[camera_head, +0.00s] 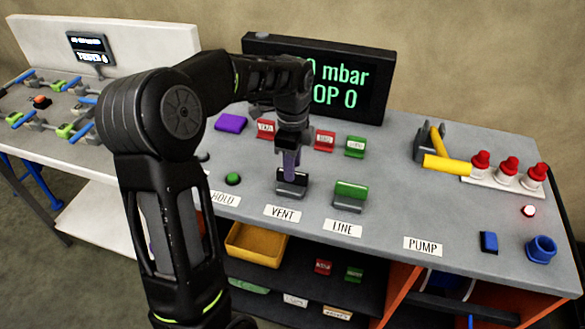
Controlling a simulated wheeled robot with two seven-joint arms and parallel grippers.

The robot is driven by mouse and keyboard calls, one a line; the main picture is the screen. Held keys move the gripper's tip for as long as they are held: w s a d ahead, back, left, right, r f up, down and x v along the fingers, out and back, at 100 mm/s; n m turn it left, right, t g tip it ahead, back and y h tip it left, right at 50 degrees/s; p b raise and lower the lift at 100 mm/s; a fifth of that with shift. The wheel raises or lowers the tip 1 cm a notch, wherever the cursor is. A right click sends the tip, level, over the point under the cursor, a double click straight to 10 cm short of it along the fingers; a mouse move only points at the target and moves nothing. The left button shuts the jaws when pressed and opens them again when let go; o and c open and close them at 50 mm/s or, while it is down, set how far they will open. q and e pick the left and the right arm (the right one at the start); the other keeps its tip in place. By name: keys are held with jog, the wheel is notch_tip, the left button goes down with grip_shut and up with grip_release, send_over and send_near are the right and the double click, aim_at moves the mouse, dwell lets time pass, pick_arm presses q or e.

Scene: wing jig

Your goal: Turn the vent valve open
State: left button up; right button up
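The vent valve (292,183) stands on the grey bench top behind the white VENT label (282,213). It has a grey base and a dark upper part. My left gripper (290,174) points straight down at it, with its narrow purple-grey fingers reaching the valve's top. The fingers show nearly as one piece, so I cannot tell how far apart they are or whether they grip the handle. The handle is partly hidden behind them. My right gripper is not in view.
The line valve (349,196) with a green handle stands close to the right. A black display (348,84) is behind, partly covered by my arm. Red and green tags, a purple block (231,123) and a green button (233,179) are nearby. Yellow-handled hardware (447,163) stands right.

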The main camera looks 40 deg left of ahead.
pick_arm(q)
jog(key=shift+f, duration=1.15)
grip_shut()
